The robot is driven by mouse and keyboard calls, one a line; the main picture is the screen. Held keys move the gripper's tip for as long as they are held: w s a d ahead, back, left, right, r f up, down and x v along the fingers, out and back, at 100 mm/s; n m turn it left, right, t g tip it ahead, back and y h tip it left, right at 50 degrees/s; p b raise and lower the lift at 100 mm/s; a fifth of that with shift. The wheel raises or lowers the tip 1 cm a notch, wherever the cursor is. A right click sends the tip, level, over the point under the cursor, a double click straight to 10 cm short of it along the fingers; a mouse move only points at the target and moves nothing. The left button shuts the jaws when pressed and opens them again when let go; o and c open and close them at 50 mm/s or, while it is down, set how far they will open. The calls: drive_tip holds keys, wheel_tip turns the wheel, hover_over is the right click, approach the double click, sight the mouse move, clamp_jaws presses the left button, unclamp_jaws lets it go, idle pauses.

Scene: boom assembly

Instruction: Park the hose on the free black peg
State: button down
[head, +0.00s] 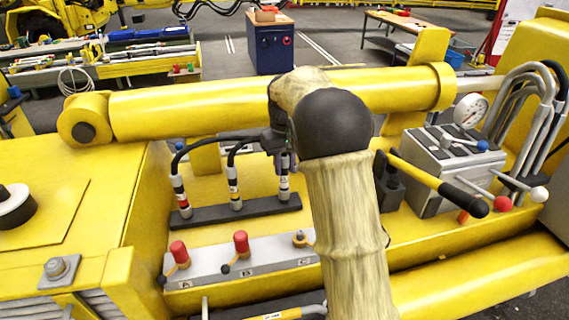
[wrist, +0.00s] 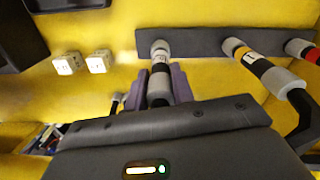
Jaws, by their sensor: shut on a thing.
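My gripper (wrist: 158,85) is shut on a hose end (wrist: 159,50), its purple fingers on either side of it. The hose end is grey with a white label band. In the head view this hose end (head: 284,183) is the rightmost of three and stands upright at the right part of a black peg bar (head: 215,215). Its lower tip meets or nearly meets the bar, which also shows in the wrist view (wrist: 200,41). I cannot see a peg under it, nor tell whether it is seated. My arm hides part of the gripper in the head view.
A yellow-banded hose (head: 234,187) and a red-banded hose (head: 182,195) stand on the bar to the left. A lever valve box (head: 428,165) stands right. A yellow cylinder (head: 200,100) crosses behind.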

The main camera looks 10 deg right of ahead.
drive_tip(key=shift+w+f, duration=0.1)
drive_tip(key=shift+f, duration=0.25)
drive_tip(key=c, duration=1.1)
unclamp_jaws()
drive_tip(key=shift+s+r, duration=0.1)
drive_tip(key=shift+s, duration=0.1)
drive_tip(key=shift+w, duration=0.1)
wheel_tip(320, 180, up, 17)
drive_tip(key=b, duration=0.2)
drive_tip(key=shift+r, duration=0.15)
